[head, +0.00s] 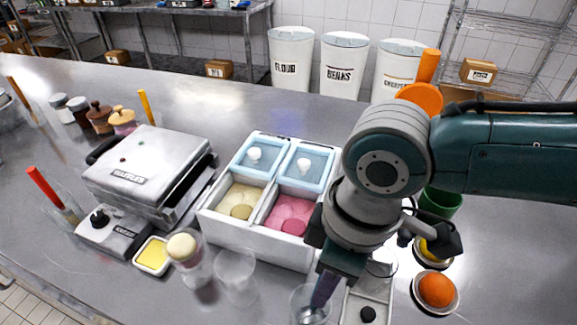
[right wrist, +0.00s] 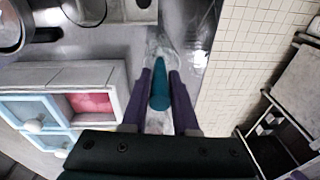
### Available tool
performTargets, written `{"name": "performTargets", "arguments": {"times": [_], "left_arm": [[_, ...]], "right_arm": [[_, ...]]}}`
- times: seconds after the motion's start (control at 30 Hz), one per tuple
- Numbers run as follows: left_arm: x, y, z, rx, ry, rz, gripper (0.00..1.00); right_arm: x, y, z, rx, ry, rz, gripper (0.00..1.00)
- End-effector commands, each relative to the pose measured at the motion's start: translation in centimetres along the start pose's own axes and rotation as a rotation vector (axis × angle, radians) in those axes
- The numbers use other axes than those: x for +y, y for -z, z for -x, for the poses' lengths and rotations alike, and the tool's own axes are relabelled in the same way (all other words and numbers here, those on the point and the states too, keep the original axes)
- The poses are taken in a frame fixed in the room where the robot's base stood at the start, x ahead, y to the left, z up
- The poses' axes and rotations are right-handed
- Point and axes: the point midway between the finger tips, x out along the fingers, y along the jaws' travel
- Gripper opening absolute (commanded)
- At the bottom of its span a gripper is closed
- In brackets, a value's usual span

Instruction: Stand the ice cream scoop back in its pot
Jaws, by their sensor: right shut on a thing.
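The ice cream scoop has a teal handle (right wrist: 160,92), which shows between the two purple fingers of my right gripper (right wrist: 160,76) in the right wrist view. My right gripper (head: 322,294) points down near the front edge in the head view and is shut on the scoop. A clear pot (head: 297,300) stands under the fingertips, with the scoop's metal end low at its mouth or inside it; I cannot tell which. Clear walls also show around the handle in the right wrist view. The fingers and arm hide most of the scoop in the head view. My left gripper is out of view.
The white ice cream chest (head: 255,240) with blue lids stands just left of the gripper. Clear glasses (head: 236,275) stand in front of it. A waffle iron (head: 150,170) is farther left. A bowl with an orange (head: 437,289) is close on the right.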

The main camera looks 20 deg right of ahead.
Motion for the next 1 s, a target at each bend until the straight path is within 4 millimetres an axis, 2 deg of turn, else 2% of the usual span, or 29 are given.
{"name": "performTargets", "arguments": {"times": [0.03,0.07,0.33,0.67,0.77,1.0], "left_arm": [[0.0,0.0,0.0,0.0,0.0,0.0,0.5],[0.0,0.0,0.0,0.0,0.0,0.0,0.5],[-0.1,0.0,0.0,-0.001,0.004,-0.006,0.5],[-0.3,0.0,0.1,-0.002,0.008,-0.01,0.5],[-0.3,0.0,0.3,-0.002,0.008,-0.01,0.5],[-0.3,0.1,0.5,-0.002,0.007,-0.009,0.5]], "right_arm": [[0.0,0.0,0.0,0.0,0.0,0.0,0.0],[0.0,0.0,0.0,0.0,0.0,0.0,0.31],[0.0,0.0,0.0,0.0,0.0,0.0,0.62],[0.0,0.0,0.4,0.001,0.0,0.0,0.63],[0.1,0.0,1.7,0.002,-0.001,0.002,0.63],[0.1,0.1,6.5,0.003,-0.002,0.002,0.63]]}}
